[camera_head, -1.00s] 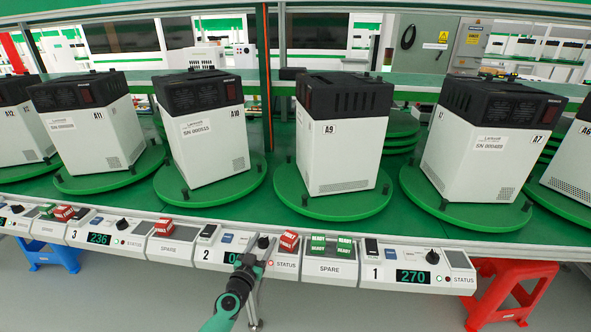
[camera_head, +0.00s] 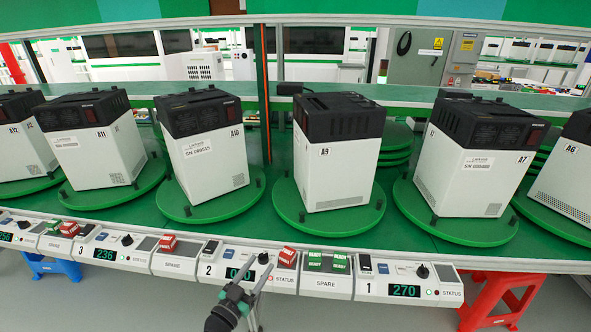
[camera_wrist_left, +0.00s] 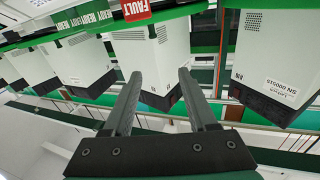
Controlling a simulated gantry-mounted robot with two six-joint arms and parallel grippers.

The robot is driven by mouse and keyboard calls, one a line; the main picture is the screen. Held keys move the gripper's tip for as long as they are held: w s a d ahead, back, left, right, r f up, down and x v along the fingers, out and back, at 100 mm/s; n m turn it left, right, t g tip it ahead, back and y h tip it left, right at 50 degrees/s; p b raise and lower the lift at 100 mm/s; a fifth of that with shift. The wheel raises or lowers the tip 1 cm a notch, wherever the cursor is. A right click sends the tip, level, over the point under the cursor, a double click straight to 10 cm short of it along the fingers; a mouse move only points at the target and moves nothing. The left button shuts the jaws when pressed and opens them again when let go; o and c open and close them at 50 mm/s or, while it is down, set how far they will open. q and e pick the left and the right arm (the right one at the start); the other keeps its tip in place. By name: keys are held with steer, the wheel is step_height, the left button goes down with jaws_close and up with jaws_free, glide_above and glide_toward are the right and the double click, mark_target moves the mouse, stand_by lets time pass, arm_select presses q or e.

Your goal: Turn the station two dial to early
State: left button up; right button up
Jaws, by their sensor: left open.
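The station two panel (camera_head: 208,270) is in the front rail, marked with a 2. Its black dial (camera_head: 263,258) sits right of its small green-digit display (camera_head: 232,273). My left gripper (camera_head: 253,277) is in front of this panel, open and empty, its fingers pointing up toward the dial and hiding part of the display. The head view does not show clearly whether a finger touches the dial. The left wrist view shows the two fingers (camera_wrist_left: 159,76) apart with nothing between them. The dial does not show there. My right gripper is not in view.
A red FAULT block (camera_head: 287,257) stands just right of the dial; it also shows in the left wrist view (camera_wrist_left: 135,9). Green READY blocks (camera_head: 327,262) lie on the spare panel further right. White machines on green turntables (camera_head: 329,220) stand behind the rail.

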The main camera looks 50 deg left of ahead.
arm_select(q)
steer(key=w+d+r+m+t+h+p, duration=0.1)
steer(key=r+p, duration=0.5)
steer(key=r, duration=0.8)
steer(key=w+d+r+m+t+h+p, duration=0.2)
steer(key=w+d+r+p, duration=0.4)
steer(key=r, duration=0.9)
steer(key=shift+w+d+m+t+p, duration=0.2)
steer(key=shift+m+t+p, duration=0.3)
steer(key=shift+t+p, duration=0.25)
